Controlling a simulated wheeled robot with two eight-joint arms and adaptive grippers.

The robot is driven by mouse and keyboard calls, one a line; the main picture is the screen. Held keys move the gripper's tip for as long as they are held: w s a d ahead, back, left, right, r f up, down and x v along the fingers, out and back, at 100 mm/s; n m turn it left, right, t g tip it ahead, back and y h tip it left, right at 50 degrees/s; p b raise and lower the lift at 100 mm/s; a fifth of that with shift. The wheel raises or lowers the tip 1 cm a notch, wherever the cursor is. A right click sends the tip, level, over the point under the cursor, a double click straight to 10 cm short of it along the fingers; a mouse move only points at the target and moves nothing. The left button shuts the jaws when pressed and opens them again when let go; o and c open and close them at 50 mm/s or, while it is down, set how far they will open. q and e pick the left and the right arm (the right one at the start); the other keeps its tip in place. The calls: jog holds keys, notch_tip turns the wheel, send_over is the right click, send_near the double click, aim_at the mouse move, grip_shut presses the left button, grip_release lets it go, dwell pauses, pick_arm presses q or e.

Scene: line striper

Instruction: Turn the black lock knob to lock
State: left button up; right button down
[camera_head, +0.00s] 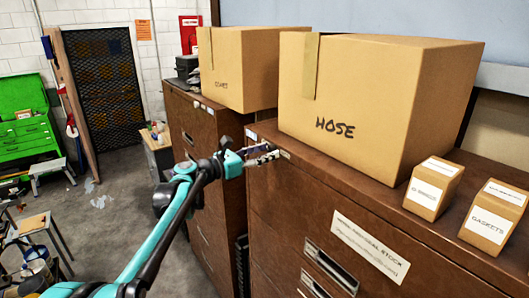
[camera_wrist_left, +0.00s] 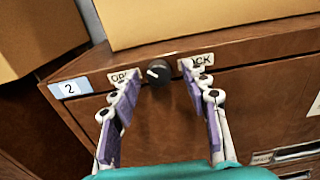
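The black lock knob (camera_wrist_left: 158,72) is on the upper front of a brown cabinet, between an "OPEN" label (camera_wrist_left: 122,77) and a "LOCK" label (camera_wrist_left: 197,63), both partly covered by my fingers. A white mark on the knob points to the left, toward the "OPEN" side. My left gripper (camera_wrist_left: 160,92) is open, its purple-padded fingers on either side of the knob in the picture. I cannot tell whether they touch it. In the head view my left gripper (camera_head: 263,153) is at the cabinet's top front corner and hides the knob. My right gripper is not in view.
The brown cabinet (camera_head: 290,210) carries a large "HOSE" box (camera_head: 375,105) and two small gasket boxes (camera_head: 433,188) on top. A second cabinet (camera_head: 205,140) with another box (camera_head: 235,70) stands to its left. Open floor (camera_head: 125,210) lies further left.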

pick_arm(q)
jog(key=shift+w, duration=0.1)
grip_shut()
jog(key=shift+m, duration=0.3)
jog(key=m+b, duration=0.1)
jog(key=m, duration=0.2)
jog(key=shift+f+m+b, duration=0.1)
jog(key=shift+m+b, duration=0.2)
jog(key=shift+b, duration=0.05)
jog(key=m+b, duration=0.1)
jog(key=m, duration=0.3)
jog(key=m+b, duration=0.1)
jog(key=m, duration=0.8)
jog(key=shift+m+b, duration=0.3)
